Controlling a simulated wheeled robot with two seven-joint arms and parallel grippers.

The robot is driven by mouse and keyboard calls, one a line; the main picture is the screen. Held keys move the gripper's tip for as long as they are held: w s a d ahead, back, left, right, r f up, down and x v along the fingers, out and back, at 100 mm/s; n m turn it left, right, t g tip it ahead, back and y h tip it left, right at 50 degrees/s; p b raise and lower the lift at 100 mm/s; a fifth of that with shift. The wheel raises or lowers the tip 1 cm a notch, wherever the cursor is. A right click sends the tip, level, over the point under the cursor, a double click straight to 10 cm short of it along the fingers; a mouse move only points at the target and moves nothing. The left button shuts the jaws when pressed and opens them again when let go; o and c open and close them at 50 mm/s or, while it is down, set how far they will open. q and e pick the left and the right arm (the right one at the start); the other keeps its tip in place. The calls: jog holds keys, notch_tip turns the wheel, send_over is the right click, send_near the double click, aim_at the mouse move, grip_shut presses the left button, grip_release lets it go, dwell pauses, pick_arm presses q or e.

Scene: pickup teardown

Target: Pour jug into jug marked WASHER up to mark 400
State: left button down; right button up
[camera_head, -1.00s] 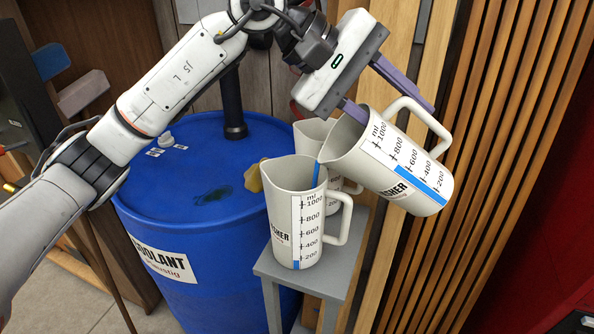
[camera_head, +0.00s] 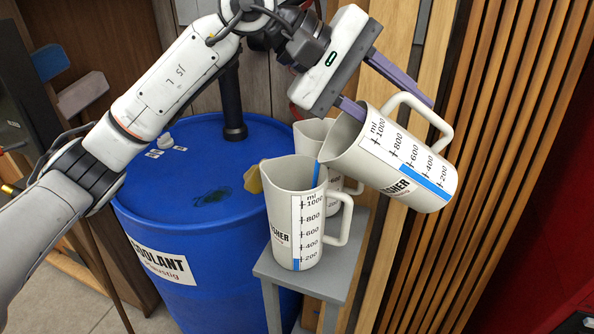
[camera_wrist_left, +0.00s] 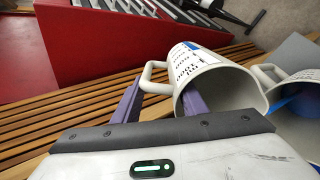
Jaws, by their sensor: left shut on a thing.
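My left gripper (camera_head: 388,88) is shut on a white jug (camera_head: 400,165) with a ml scale and a partly hidden label. This jug is tilted strongly to the left, and blue liquid runs from its lip in a thin stream. The stream falls into the mouth of the upright jug marked WASHER (camera_head: 282,225), whose label reads only "SHER". Its blue level bar stands near the 200 mark. In the left wrist view the held jug (camera_wrist_left: 225,85) shows by its open rim, and blue liquid shows in the receiving jug (camera_wrist_left: 300,100). My right gripper is out of view.
The receiving jug stands on a small grey stand (camera_head: 340,272). Another white jug (camera_head: 312,135) stands behind it, partly hidden. A blue drum labelled coolant (camera_head: 180,215) is at left, and a slatted wood wall (camera_head: 500,150) at right.

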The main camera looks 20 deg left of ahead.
pick_arm(q)
jog(key=shift+s+a+r+t+h+b, duration=0.15)
jog(key=shift+a+r+t+h+b, duration=0.2)
jog(key=shift+r+h+b, duration=0.35)
dwell(2.3)
